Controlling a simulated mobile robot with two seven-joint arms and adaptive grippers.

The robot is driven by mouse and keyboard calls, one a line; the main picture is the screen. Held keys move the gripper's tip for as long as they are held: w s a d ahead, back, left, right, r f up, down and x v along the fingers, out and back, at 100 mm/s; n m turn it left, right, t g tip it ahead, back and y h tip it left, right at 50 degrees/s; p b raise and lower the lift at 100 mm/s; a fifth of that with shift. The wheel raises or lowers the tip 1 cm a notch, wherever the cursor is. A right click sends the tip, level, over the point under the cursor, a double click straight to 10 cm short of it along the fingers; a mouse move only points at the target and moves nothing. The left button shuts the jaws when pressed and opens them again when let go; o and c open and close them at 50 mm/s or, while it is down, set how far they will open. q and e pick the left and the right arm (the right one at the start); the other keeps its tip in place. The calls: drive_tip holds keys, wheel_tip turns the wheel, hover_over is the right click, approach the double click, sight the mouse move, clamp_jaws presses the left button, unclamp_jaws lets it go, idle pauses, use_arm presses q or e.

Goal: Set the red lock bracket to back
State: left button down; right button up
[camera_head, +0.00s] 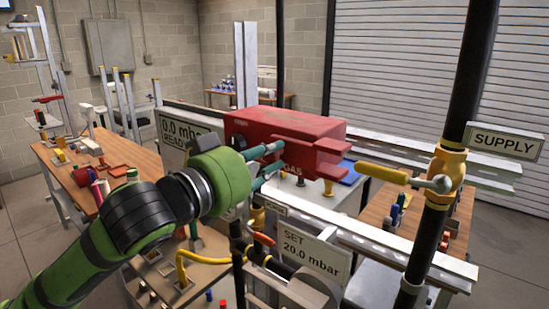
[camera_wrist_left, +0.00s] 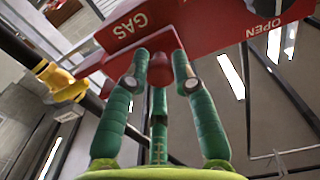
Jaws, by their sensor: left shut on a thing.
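The red lock bracket (camera_head: 322,160) has stepped plates at its right end and the word GAS on its near side. In the left wrist view the red body (camera_wrist_left: 205,22) spans the top, with GAS and OPEN upside down. My left gripper (camera_head: 276,164) reaches it from the left, its teal fingers at the near side. In the left wrist view the gripper's fingertips (camera_wrist_left: 160,62) close around a small red part (camera_wrist_left: 160,70) below the plate. The exact contact is partly hidden by the fingers. My right gripper is not in view.
A yellow valve handle (camera_head: 383,173) points left from a black pipe (camera_head: 467,75), close to the bracket's right end. A SUPPLY sign (camera_head: 505,141) stands right. A SET 20.0 mbar sign (camera_head: 312,255) is below. Wooden benches (camera_head: 118,150) with small parts stand behind.

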use_arm(q)
drive_tip(key=shift+r, duration=0.35)
drive_tip(key=c, duration=1)
unclamp_jaws()
drive_tip(key=shift+s+d+f, duration=0.1)
drive_tip(key=v, duration=0.7)
drive_tip(key=shift+s, duration=0.2)
drive_tip(key=shift+w, duration=0.1)
